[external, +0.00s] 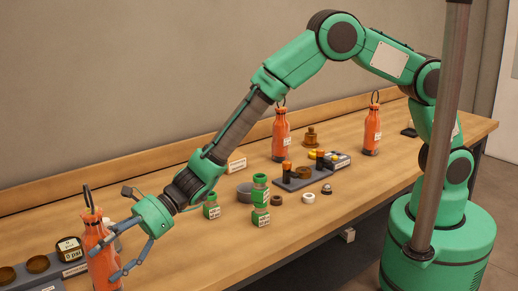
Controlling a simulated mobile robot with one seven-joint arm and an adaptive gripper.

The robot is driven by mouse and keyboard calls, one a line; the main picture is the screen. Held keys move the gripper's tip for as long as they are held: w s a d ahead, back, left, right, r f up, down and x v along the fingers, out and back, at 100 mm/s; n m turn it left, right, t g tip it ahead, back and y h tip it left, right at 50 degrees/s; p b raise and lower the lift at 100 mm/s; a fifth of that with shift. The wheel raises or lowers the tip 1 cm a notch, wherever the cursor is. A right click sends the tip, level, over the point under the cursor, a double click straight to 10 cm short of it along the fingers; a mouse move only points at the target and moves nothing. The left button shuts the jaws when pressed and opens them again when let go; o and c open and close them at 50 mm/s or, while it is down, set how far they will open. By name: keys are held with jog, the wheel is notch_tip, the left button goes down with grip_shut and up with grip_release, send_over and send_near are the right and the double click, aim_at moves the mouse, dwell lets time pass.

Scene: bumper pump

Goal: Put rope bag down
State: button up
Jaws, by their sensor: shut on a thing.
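An orange rope bag (96,240) with a dark loop on top stands upright at the left end of the wooden bench. My gripper (110,256) is shut on this bag from its right side, with the fingers across its body. The bag's lower end is near the picture's bottom edge, and I cannot tell whether it touches the bench. Two similar orange bags stand farther back, one in the middle (281,134) and one at the right (372,129).
A dark tray (20,275) with round brown items lies left of the held bag. Green-and-white pieces (260,198), a grey bowl (245,191), small rings and a dark holder (296,181) fill the bench middle. The bench front between them and my gripper is clear.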

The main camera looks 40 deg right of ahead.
aim_at(91, 275)
jog(key=shift+w+a+r, duration=0.1)
jog(key=shift+w+a, duration=0.15)
jog(key=shift+a, duration=0.25)
jog(key=shift+w+a, duration=0.2)
jog(key=shift+a, duration=0.3)
jog(key=shift+f+b, duration=0.45)
jog(key=shift+f, duration=1.35)
jog(key=o, duration=2)
jog(key=shift+f, duration=0.2)
jog(key=shift+d+r, duration=0.1)
jog(key=shift+r, duration=0.05)
jog(key=p+v, duration=0.1)
jog(key=v, duration=1.1)
